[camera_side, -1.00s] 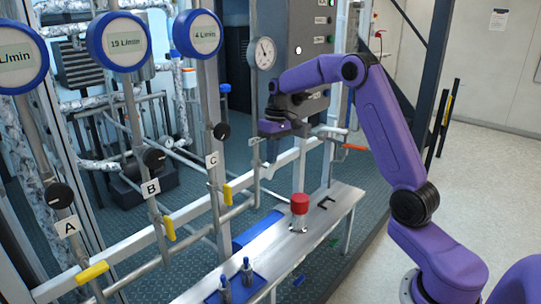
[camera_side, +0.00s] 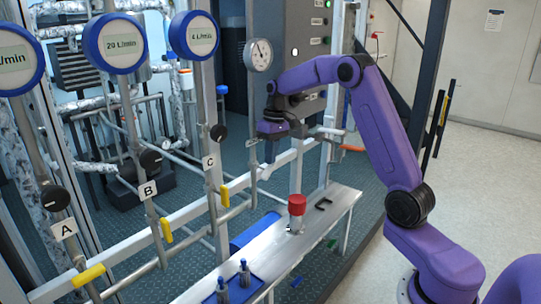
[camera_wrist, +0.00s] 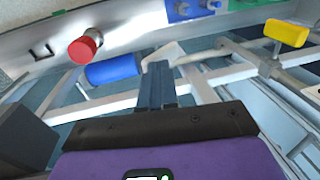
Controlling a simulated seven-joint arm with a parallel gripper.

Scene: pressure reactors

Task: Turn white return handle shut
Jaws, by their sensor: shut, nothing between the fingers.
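A white handle (camera_wrist: 165,54) shows in the wrist view just beyond my fingertips, by the pale pipe frame. In the side view a small white piece (camera_side: 266,172) below my gripper appears to be the same handle. My gripper (camera_side: 270,154) points down in front of the frame, right of line C. In the wrist view my fingers (camera_wrist: 157,76) are together and empty, close to the handle. I cannot tell whether they touch it. The handle's pivot is partly hidden behind the fingers.
Yellow handles (camera_side: 225,195) sit on lines A, B and C at left. An orange handle (camera_side: 352,149) is at right. A blue cylinder (camera_wrist: 113,69) lies beyond.

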